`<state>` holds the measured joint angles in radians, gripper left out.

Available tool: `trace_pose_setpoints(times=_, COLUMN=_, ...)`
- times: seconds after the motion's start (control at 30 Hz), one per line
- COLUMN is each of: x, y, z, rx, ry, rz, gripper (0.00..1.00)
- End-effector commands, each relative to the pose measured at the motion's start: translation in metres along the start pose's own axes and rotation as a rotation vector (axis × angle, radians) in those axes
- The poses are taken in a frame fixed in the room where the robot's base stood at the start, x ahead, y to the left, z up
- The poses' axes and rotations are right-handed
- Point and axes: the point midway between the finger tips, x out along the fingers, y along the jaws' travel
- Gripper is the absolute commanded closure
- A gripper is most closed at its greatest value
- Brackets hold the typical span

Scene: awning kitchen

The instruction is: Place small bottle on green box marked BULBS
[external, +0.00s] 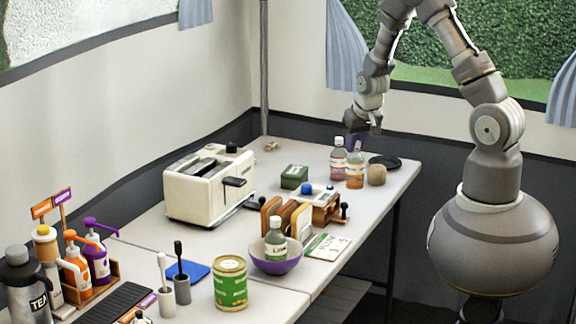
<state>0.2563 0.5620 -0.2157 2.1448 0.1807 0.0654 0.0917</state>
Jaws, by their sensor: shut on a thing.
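My gripper (358,129) is at the far end of the table, above and behind two small bottles. It is shut on a small dark purple thing (356,140), whose shape is too small and partly hidden to make out. A clear bottle with pink contents (338,160) and a bottle with orange contents (355,168) stand upright just below and in front of it. A small green box (294,177) sits to their left, near the toaster; its marking is not legible. Another labelled bottle (275,241) stands in a purple bowl (276,262) nearer the camera.
A cream toaster (208,190) stands left of the green box. A round beige jar (377,175) and black disc (386,161) are right of the bottles. A green tin (230,283) stands nearer.

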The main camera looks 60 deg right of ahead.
Motion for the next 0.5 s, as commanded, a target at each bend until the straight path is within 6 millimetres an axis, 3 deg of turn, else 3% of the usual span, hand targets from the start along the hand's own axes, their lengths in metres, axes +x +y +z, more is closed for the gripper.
trace_pose_setpoints(times=0.03, x=-0.004, y=-0.011, z=-0.018, rx=-0.026, ry=0.003, rz=-0.011, gripper=1.00)
trace_pose_setpoints(times=0.1, x=-0.004, y=-0.025, z=-0.036, rx=-0.058, ry=0.001, rz=-0.024, gripper=1.00)
trace_pose_setpoints(times=0.27, x=-0.005, y=-0.047, z=-0.064, rx=-0.109, ry=0.001, rz=-0.044, gripper=1.00)
trace_pose_setpoints(times=0.5, x=0.023, y=-0.067, z=-0.113, rx=-0.122, ry=0.002, rz=-0.048, gripper=1.00)
